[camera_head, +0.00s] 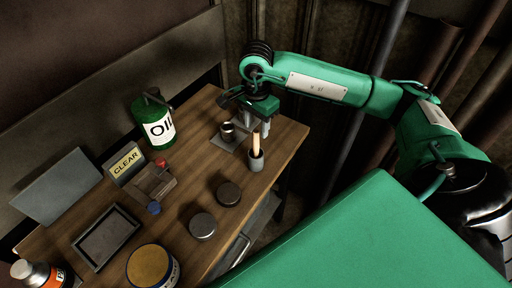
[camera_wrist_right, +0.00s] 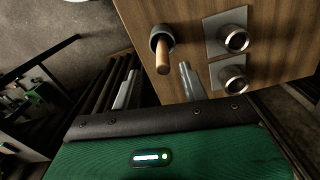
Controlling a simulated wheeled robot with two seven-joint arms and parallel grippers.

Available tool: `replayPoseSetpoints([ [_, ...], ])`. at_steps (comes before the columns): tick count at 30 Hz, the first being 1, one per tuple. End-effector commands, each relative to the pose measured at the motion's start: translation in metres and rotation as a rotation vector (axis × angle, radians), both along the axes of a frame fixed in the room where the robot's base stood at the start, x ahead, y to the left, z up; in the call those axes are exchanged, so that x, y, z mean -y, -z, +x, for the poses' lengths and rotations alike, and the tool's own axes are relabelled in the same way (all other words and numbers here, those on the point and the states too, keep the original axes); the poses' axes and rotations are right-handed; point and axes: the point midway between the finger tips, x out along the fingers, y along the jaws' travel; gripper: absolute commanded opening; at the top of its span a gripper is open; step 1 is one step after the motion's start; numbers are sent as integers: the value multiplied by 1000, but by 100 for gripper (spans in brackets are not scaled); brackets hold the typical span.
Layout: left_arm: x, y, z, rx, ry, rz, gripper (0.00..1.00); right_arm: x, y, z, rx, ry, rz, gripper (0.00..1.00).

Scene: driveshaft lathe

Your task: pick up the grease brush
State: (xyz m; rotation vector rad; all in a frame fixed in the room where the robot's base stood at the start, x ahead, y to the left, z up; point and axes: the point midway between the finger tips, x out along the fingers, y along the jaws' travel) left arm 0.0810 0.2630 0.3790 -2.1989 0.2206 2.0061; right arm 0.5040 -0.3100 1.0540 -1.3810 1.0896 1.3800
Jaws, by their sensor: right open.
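The grease brush (camera_head: 256,145) shows as a pale wooden handle standing upright out of a small grey cup (camera_head: 257,162) near the right edge of the wooden table. Its bristles are hidden inside the cup. My right gripper (camera_head: 257,125) is above the brush, its fingers pointing down. In the right wrist view my right gripper (camera_wrist_right: 157,88) is open and empty. The brush handle (camera_wrist_right: 164,58) lies beyond its fingertips there, in the dark-mouthed cup (camera_wrist_right: 158,32). I cannot tell whether anything touches. My left gripper is not in view.
Metal cylindrical fittings (camera_wrist_right: 234,39) on square plates stand close beside the brush cup. The table (camera_head: 190,165) also holds a green oil can (camera_head: 157,124), a CLEAR sign (camera_head: 125,162), dark round discs (camera_head: 203,225), a tray (camera_head: 106,238) and a yellow-topped tin (camera_head: 152,266).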

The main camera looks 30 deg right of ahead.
Motion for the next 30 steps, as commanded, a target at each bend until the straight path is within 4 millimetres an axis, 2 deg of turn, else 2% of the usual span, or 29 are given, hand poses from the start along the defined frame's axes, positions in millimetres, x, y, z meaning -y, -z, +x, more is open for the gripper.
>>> replayPoseSetpoints([
  [8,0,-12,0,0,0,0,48,0,18,1,-4,-1,1,44],
  [12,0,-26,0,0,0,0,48,2,37,3,-5,-1,1,44],
  [16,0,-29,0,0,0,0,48,2,55,3,-3,0,1,44],
  [25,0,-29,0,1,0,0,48,2,62,4,1,-2,1,44],
  [26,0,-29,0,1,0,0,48,2,62,4,1,-2,1,40],
  [30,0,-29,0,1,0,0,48,2,61,4,1,-2,1,13],
])
